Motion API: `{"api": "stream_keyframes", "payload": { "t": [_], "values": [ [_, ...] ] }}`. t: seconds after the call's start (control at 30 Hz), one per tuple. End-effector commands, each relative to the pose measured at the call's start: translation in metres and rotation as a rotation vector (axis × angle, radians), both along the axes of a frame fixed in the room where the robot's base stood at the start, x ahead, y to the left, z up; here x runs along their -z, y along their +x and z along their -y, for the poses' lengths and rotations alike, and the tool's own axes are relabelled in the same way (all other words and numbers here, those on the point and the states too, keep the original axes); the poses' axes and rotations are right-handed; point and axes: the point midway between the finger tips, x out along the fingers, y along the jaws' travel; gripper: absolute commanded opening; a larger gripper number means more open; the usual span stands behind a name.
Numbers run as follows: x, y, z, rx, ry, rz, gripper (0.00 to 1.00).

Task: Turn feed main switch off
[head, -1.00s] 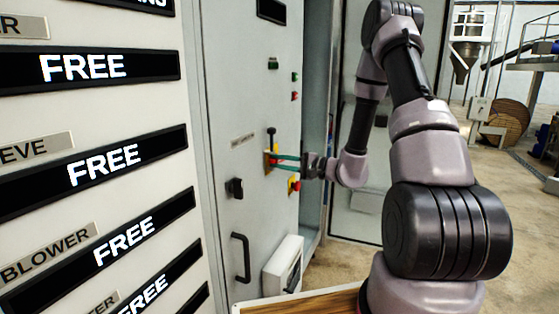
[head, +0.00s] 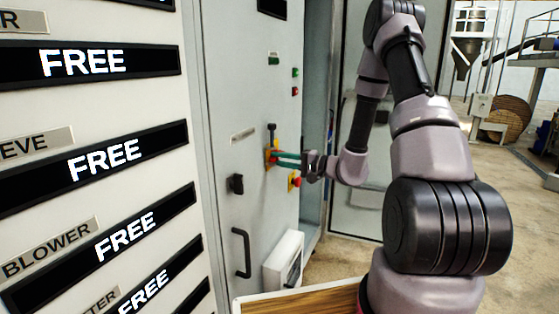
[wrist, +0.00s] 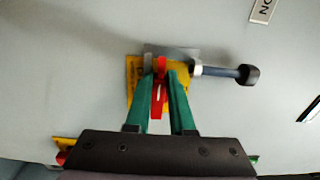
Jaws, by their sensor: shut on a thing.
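The feed main switch is a red handle (wrist: 160,92) on a yellow plate (wrist: 132,72), set in the grey cabinet door. The plate also shows in the head view (head: 267,160). My gripper (wrist: 160,78) has green fingers, one on each side of the red handle, and is shut on it. In the head view my gripper (head: 279,158) reaches the switch from the right. A grey rod with a black knob (wrist: 249,75) sticks out beside the plate; in the head view this knob (head: 272,127) stands above the switch. The fingers hide part of the handle.
A red emergency-type button (head: 295,181) on yellow sits just below my gripper. A black rotary knob (head: 236,184) and a door handle (head: 241,253) are lower left. Small green (head: 295,72) and red (head: 295,91) buttons are above. A white box (head: 284,258) juts out below.

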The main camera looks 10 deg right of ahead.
Motion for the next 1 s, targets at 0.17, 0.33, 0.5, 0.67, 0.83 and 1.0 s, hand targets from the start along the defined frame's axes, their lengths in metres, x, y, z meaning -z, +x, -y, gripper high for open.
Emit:
{"api": "stream_keyframes", "payload": {
  "t": [0.17,0.33,0.5,0.67,0.83,1.0],
  "values": [
    [0.0,0.002,0.003,0.009,-0.002,0.001,0.51],
    [0.0,0.001,0.002,0.006,-0.001,0.0,0.51],
    [0.0,-0.001,0.005,0.005,-0.001,-0.001,0.51],
    [0.0,-0.014,0.025,0.008,0.001,-0.002,0.51],
    [0.0,-0.035,0.055,0.011,-0.001,0.0,0.51],
    [0.0,-0.052,0.077,0.009,-0.001,0.0,0.51]
  ]
}}
